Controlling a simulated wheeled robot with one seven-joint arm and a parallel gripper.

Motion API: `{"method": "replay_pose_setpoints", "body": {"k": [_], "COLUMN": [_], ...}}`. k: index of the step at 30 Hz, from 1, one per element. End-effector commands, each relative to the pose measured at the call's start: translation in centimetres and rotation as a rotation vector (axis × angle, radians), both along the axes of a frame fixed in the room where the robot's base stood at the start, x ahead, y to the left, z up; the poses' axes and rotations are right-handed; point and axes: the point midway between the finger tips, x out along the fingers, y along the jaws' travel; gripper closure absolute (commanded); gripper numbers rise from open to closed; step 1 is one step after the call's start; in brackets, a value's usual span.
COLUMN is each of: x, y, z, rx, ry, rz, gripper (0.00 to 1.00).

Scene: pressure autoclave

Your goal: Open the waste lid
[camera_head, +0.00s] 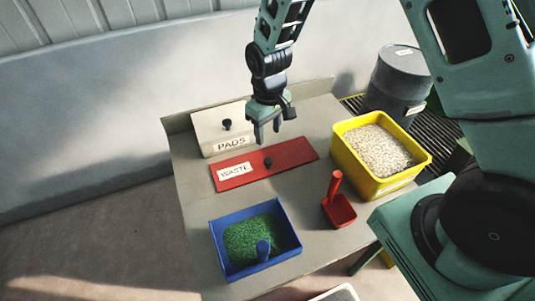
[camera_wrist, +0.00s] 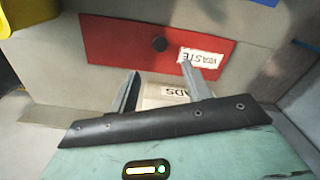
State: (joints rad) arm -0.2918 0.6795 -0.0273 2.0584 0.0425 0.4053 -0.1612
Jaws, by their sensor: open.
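The waste lid (camera_head: 290,156) is a flat red panel with a white WASTE label and a dark round knob (camera_head: 268,162). It lies flat on the grey table, and no opening shows. In the wrist view the red lid (camera_wrist: 110,45) and its knob (camera_wrist: 159,44) are beyond the fingertips. My gripper (camera_head: 266,138) is open and empty, above the table near the PADS box and the far side of the red lid. Its two fingers (camera_wrist: 160,80) are apart in the wrist view and touch nothing that I can see.
A pale PADS box (camera_head: 205,126) with a dark knob stands behind the lid. A blue tray (camera_head: 222,262) of green granules, a red scoop (camera_head: 340,209) and a yellow bin (camera_head: 342,160) of pale pellets share the table (camera_head: 190,190). A grey drum (camera_head: 401,78) stands behind right.

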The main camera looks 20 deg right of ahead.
Motion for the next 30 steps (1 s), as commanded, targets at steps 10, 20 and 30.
{"method": "replay_pose_setpoints", "body": {"k": [10,20,30], "x": [0.0,0.0,0.0], "y": [0.0,0.0,0.0], "z": [-6.8,-10.7,-11.3], "rx": [0.0,0.001,0.001], "ry": [0.003,0.0,-0.002], "rz": [0.0,0.0,0.0], "gripper": [0.52,0.52,0.52]}}
